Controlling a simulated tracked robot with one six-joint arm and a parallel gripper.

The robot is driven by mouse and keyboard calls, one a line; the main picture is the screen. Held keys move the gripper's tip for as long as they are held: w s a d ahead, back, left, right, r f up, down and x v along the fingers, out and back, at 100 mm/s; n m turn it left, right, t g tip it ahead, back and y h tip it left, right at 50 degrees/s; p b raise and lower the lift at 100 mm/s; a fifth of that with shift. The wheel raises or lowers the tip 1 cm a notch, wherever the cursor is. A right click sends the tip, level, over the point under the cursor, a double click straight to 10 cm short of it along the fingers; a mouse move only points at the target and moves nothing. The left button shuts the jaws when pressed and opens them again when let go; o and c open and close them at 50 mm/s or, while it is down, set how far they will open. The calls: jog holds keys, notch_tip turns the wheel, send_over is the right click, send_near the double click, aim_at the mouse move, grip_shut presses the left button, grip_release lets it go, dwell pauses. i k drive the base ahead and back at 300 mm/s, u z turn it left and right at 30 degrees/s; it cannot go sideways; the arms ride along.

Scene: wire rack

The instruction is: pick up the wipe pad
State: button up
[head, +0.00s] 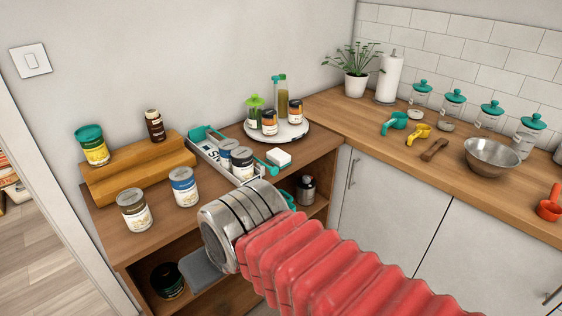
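A small white block with a teal layer (278,157), which looks like the wipe pad, lies on the wooden cabinet top near its right edge. It sits to the right of the grey tray and in front of the round white tray. My arm's metal end, with my gripper (222,238), is in front of the cabinet, lower left of the pad and apart from it in the picture. The fingers are mostly hidden behind the arm. A flat grey piece (200,274) shows beside it; I cannot tell whether it is a finger or a separate thing.
Jars (185,187) stand at the cabinet's front left, beside a wooden riser (130,177). The grey tray (212,157) holds jars; the round tray (298,133) holds bottles. A counter (405,160) with a steel bowl (492,155) runs along the right. Shelves lie below the cabinet top.

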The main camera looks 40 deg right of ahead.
aim_at(277, 157)
jog(key=k, duration=1.25)
jog(key=z, duration=0.7)
jog(key=i, duration=1.55)
jog(key=u, duration=0.5)
jog(key=i, duration=0.55)
jog(key=u, duration=0.45)
